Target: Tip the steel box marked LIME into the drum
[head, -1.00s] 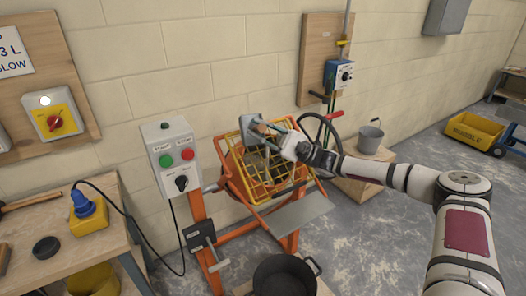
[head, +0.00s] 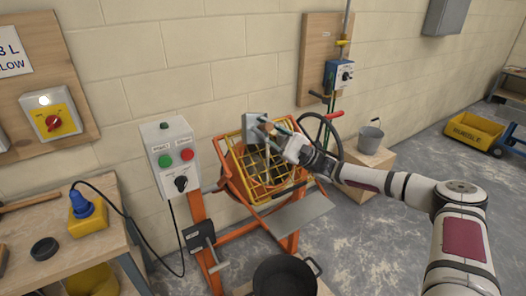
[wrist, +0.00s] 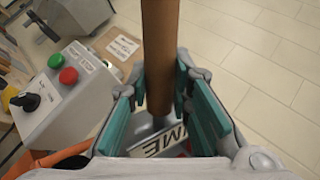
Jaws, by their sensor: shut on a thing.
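The grey steel box (head: 256,127) is at the upper edge of the yellow grid guard over the mixer drum (head: 262,165) in the head view. My gripper (head: 273,132) is at its right side, shut on its brown round handle (wrist: 160,60), which runs between the teal fingers in the wrist view. A white label (wrist: 158,143) ending in "IME" shows upside down below the fingers. The box looks tilted over the guard; I cannot tell whether it touches the bars. Its contents are hidden, and no falling powder shows.
A control box (head: 172,157) with green and red buttons stands left of the drum. A handwheel (head: 322,135) is close behind my wrist. A grey bucket (head: 370,137) stands on a wooden block at right.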

